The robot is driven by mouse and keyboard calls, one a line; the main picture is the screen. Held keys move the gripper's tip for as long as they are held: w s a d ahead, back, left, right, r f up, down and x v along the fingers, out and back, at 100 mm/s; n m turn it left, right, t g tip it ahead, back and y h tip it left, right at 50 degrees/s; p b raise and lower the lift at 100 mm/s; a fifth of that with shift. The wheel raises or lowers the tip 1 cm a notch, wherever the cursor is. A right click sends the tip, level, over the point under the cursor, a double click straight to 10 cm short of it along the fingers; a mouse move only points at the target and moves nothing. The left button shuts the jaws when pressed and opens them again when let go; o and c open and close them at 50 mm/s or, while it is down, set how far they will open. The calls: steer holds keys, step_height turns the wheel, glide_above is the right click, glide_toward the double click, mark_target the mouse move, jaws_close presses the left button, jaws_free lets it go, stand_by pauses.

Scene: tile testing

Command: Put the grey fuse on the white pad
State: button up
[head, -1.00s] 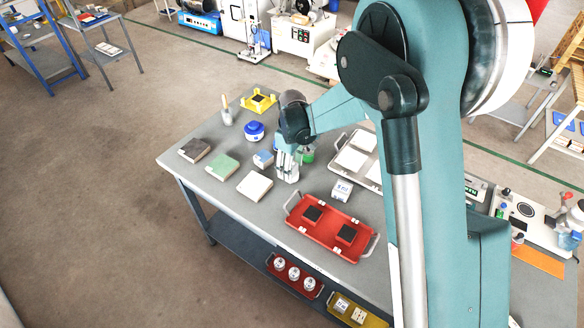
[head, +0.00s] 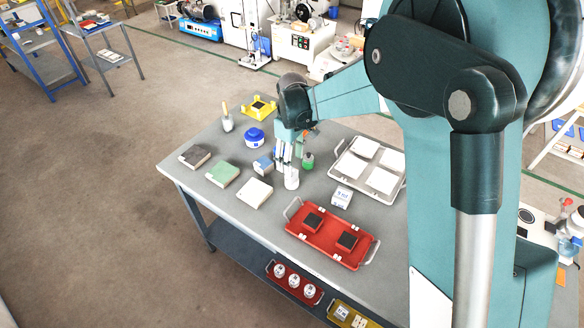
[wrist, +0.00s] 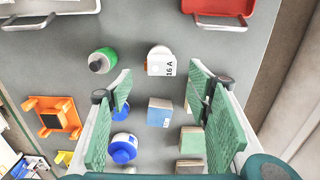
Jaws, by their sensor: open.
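The pale cylinder marked "16 A" (wrist: 160,62), apparently the fuse, stands upright on the grey table; it also shows in the head view (head: 292,179) just below my gripper. My gripper (head: 284,166) is open and empty, fingers spread wide in the wrist view (wrist: 160,76), with the cylinder seen between the tips and apart from them. A white-topped block (head: 256,192), perhaps the white pad, lies to the left and nearer the front edge; in the wrist view it seems hidden by a finger.
A grey tray (head: 333,176) with several white squares and a red tray (head: 318,243) with dark pads stand to the right. A labelled white box (head: 342,197) sits between them. A blue block (head: 263,164), green bottle (head: 307,160) and green block (head: 223,174) stand close by.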

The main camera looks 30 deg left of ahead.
mark_target(294, 173)
steer(key=shift+r, duration=2.1)
steer(key=w+d+r+m+t, duration=0.1)
steer(key=d+r+m, duration=0.35)
steer(key=d, duration=0.75)
steer(key=d+r+m+t+y, duration=0.1)
steer(key=d+r, duration=0.7)
steer(key=d, duration=0.4)
steer(key=w+d+r+m+t, duration=0.1)
steer(key=d+r+m, duration=0.35)
steer(key=d, duration=0.75)
steer(key=s+d+m+t, duration=0.1)
steer(key=s+d+m, duration=0.1)
steer(key=s+d, duration=0.4)
steer(key=s+d+m+t, duration=0.1)
steer(key=s+d+m, duration=0.2)
steer(key=d, duration=1)
steer(key=s+d+m+t+h, duration=0.1)
steer(key=s+d+m+t, duration=0.1)
steer(key=s+d, duration=0.7)
steer(key=shift+d+r+m, duration=0.4)
steer(key=shift+d+m, duration=0.1)
